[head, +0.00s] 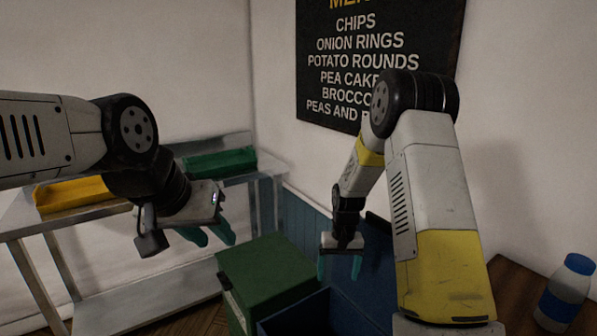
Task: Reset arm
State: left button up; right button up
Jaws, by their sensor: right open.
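My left gripper (209,236) hangs at the left of the head view, in front of the metal shelf. Its two teal fingers are apart, with nothing seen between them. My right gripper (339,267) points down near the middle, above or beside the blue container; its exact height over it is hard to tell. Its teal fingers are spread and empty. My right arm is raised and bent, its elbow in front of the menu board. My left arm reaches in from the left edge.
A metal shelf (125,290) holds a yellow tray (72,194) and a green tray (219,162). A green box (266,262) and a blue container (318,312) stand below centre. A blue-capped bottle (565,293) stands on a wooden surface (517,290) at right. A menu board (340,65) hangs behind.

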jog(key=s+d+r+t+y, duration=0.1)
jog(key=s+r, duration=0.3)
jog(key=r, duration=0.6)
jog(key=s+r+t, duration=0.2)
jog(key=s+r, duration=0.1)
jog(key=r, duration=0.7)
jog(key=s+r+t, duration=0.1)
jog(key=s+r, duration=0.4)
jog(key=s, duration=0.3)
jog(key=s+d+r+t, duration=0.1)
jog(key=s+r+t, duration=0.1)
jog(key=s+r, duration=0.3)
jog(key=s, duration=0.4)
jog(key=shift+s+d+y, duration=0.25)
jog(key=shift+y, duration=0.05)
jog(key=shift+r, duration=0.1)
